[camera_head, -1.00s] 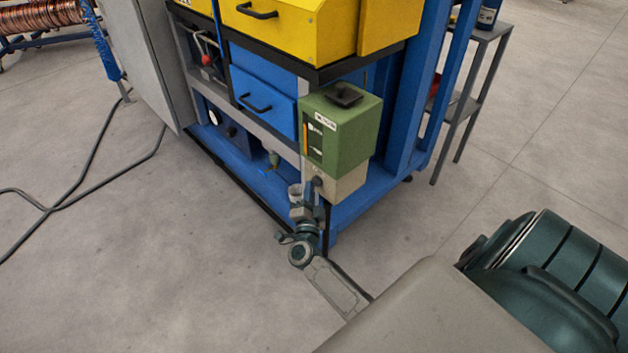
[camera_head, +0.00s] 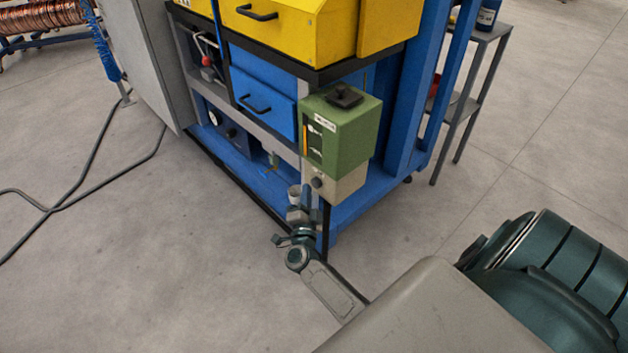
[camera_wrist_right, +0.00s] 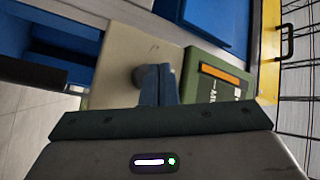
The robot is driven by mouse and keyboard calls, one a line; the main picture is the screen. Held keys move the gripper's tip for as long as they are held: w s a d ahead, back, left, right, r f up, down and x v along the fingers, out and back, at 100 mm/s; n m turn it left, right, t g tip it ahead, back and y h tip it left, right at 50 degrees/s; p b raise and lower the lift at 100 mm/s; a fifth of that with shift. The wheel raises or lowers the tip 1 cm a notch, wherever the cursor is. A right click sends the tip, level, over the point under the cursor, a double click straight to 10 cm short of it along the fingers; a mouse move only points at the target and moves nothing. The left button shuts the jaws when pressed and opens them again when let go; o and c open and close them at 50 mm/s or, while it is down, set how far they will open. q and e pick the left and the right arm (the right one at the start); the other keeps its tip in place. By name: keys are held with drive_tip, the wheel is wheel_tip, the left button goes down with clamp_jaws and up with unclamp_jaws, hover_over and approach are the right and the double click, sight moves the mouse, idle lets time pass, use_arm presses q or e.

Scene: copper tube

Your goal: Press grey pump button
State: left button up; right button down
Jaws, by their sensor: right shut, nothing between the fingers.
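The pump is a green box (camera_head: 338,130) with a beige lower part (camera_head: 346,187), mounted on the corner of the blue machine frame. Its round grey button (camera_head: 317,183) sits on the face of the beige part. My right gripper (camera_head: 306,190) is shut and empty, with its fingertips just left of the button in the head view. In the right wrist view the button (camera_wrist_right: 139,77) is partly hidden behind the left edge of the shut fingers (camera_wrist_right: 160,72). I cannot tell whether they touch it. My left gripper is not in view.
Yellow drawers (camera_head: 290,30) and a blue drawer (camera_head: 263,103) are above and left of the pump. A grey shelf stand (camera_head: 470,100) stands at right.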

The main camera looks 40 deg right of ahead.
drive_tip(key=shift+a, duration=0.15)
drive_tip(key=shift+s+a, duration=0.15)
drive_tip(key=shift+a, duration=1.1)
drive_tip(key=shift+s+a, duration=0.1)
drive_tip(key=shift+a, duration=1.15)
